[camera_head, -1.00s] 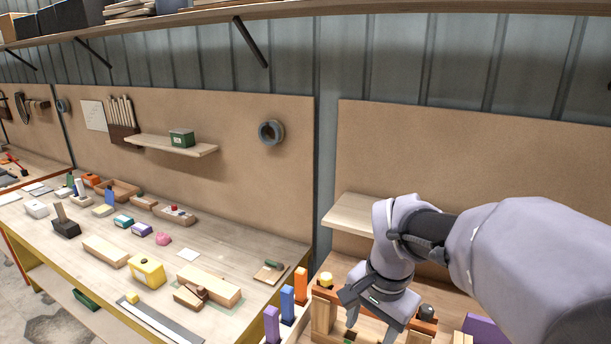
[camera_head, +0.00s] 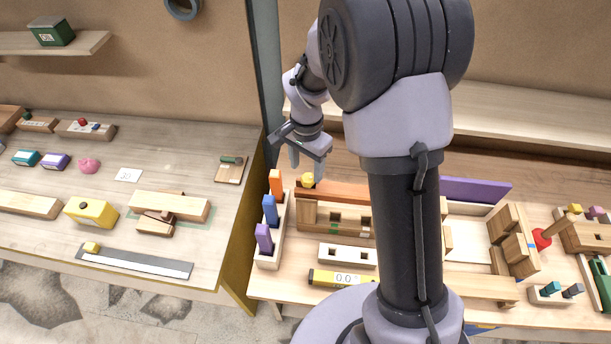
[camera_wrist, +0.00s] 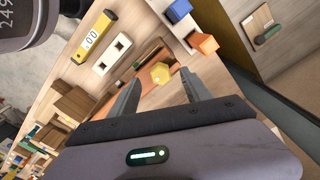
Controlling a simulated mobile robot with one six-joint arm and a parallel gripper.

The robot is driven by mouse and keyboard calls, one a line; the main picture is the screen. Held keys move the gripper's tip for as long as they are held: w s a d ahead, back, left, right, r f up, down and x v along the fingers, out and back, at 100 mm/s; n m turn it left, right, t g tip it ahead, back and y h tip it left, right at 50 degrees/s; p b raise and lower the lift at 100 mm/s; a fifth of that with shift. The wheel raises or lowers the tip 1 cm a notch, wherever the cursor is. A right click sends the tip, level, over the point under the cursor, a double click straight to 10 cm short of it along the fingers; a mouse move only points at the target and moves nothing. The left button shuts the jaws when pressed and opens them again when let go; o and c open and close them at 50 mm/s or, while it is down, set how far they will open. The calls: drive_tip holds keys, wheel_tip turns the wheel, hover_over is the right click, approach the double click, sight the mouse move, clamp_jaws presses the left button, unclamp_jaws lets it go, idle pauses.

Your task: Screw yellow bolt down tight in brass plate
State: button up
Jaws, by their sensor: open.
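The yellow bolt (camera_head: 308,181) shows its faceted head at the left end of a brown-orange strip that looks like the brass plate (camera_head: 345,191). In the wrist view, the bolt (camera_wrist: 160,74) lies beyond and roughly between my two fingers, and its shank is hidden. My gripper (camera_head: 307,162) is above the bolt in the head view, pointing down, with its fingers apart and empty. The fingers also show in the wrist view (camera_wrist: 160,90). They appear clear of the bolt head. How deep the bolt sits in the plate cannot be told.
A rack of orange, blue and purple blocks (camera_head: 270,222) stands just left of the plate. A pale block with square holes (camera_head: 348,255) and a yellow gauge (camera_head: 340,277) lie in front. A purple panel (camera_head: 476,191) is at right. My arm hides the bench's middle.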

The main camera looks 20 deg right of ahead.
sight(306, 178)
wheel_tip(306, 178, down, 5)
drive_tip(key=shift+s+r, duration=0.1)
drive_tip(key=shift+f, duration=0.45)
clamp_jaws()
drive_tip(key=m+b, duration=0.1)
drive_tip(key=b, duration=0.1)
drive_tip(key=f+m+b, duration=0.1)
drive_tip(key=m, duration=0.1)
drive_tip(key=shift+w+f+b, duration=0.1)
drive_tip(key=shift+w+b, duration=0.15)
drive_tip(key=shift+b, duration=0.1)
drive_tip(key=m+b, duration=0.2)
drive_tip(key=shift+m, duration=0.4)
drive_tip(key=shift+s+m+b, duration=0.1)
drive_tip(key=shift+m+b, duration=0.25)
drive_tip(key=shift+m, duration=0.45)
drive_tip(key=shift+r+m, duration=0.3)
drive_tip(key=shift+r, duration=0.05)
